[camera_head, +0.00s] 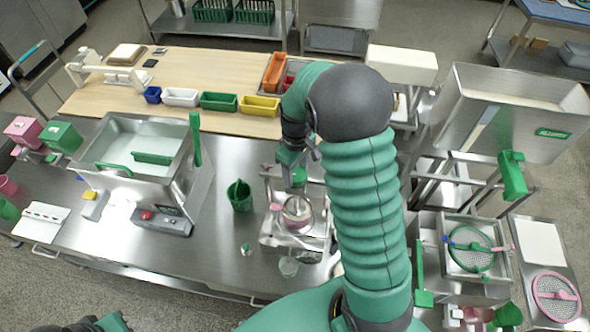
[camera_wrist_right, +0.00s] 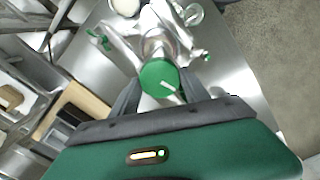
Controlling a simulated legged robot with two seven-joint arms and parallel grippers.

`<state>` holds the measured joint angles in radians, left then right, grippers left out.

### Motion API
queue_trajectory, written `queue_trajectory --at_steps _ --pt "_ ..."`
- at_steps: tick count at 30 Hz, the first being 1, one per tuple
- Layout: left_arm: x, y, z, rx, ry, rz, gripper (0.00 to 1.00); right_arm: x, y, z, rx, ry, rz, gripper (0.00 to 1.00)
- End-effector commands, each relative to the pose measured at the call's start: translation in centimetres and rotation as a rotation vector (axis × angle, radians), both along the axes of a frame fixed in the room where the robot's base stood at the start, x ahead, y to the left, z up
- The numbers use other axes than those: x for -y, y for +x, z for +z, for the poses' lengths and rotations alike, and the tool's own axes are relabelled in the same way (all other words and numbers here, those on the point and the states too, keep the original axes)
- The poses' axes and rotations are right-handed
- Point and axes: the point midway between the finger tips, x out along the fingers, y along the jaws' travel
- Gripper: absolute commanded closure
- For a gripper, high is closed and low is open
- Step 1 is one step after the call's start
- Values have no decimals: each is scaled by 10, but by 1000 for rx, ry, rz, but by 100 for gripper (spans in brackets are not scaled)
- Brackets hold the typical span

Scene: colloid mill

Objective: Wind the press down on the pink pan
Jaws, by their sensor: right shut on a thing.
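The press (camera_head: 296,240) is a metal frame on the steel bench, with a green round knob (camera_head: 299,176) on top of its screw. My right gripper (camera_head: 298,158) reaches down onto this knob from above. In the right wrist view its fingers (camera_wrist_right: 158,92) are shut on either side of the knob (camera_wrist_right: 158,76), which bears a white mark. A round pan with pinkish sides (camera_head: 297,214) sits inside the press under the screw. The gap between the press plate and the pan is too small to tell. My left gripper is out of view.
A steel basin (camera_head: 135,150) is further left. Coloured bins (camera_head: 218,101) line the wooden table behind. Sieves and a steel hopper (camera_head: 510,110) stand at the right.

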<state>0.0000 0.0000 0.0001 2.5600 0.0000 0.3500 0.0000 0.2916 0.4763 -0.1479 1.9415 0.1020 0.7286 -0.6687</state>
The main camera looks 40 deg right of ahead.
Motion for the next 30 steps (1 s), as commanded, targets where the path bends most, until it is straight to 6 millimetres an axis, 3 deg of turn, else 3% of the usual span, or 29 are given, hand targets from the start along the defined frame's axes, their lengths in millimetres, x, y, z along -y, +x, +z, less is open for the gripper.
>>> queue_trajectory --at_steps 30 --pt "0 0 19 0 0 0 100 0 0 1 -2 -2 -957 87"
